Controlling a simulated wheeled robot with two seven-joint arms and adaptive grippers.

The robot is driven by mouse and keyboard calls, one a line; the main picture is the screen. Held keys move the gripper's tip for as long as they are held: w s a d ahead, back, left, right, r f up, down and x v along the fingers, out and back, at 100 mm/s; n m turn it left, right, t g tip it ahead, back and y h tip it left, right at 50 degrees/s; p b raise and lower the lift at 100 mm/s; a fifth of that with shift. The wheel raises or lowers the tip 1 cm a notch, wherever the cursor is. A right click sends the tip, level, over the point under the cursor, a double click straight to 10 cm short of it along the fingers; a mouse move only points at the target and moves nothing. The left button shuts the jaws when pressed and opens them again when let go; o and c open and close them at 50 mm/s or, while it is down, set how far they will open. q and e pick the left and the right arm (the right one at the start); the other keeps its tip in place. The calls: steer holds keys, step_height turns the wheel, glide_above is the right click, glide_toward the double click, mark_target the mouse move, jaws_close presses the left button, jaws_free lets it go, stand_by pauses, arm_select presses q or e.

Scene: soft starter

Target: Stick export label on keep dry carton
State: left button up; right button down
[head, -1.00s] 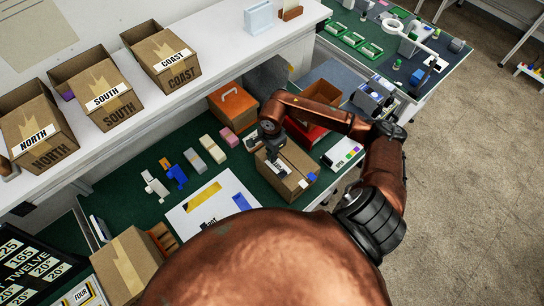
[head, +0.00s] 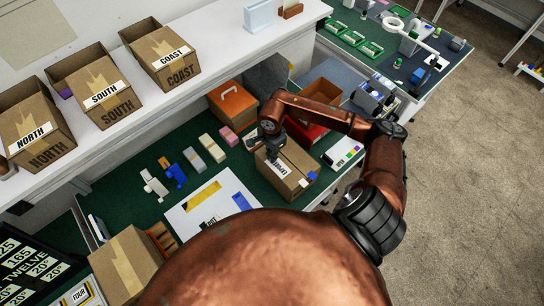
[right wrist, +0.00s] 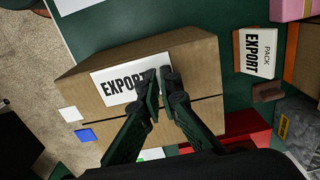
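A brown carton (head: 292,181) lies on the green bench, with a small white patch and a blue patch near one edge. It fills the middle of the right wrist view (right wrist: 205,58). A white label reading EXPORT (right wrist: 115,85) lies flat against its top, beside the tape seam; it also shows in the head view (head: 278,169). My right gripper (right wrist: 160,76) is over the label's right end, its fingertips close together and hiding the last letters. Whether the tips touch the label is unclear. My left gripper is not in view.
A block marked PACK EXPORT (right wrist: 255,52) stands beside the carton. An orange box (head: 232,103), a red tray (head: 307,133) and a white card box (head: 343,151) surround it. Cartons marked NORTH (head: 35,130), SOUTH (head: 98,90) and COAST (head: 162,55) stand on the shelf.

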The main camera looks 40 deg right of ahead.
steer(key=shift+f, duration=0.1)
stand_by(0.3)
steer(key=c, duration=2.1)
jaws_free()
step_height(320, 180, up, 12)
steer(key=shift+r, duration=0.1)
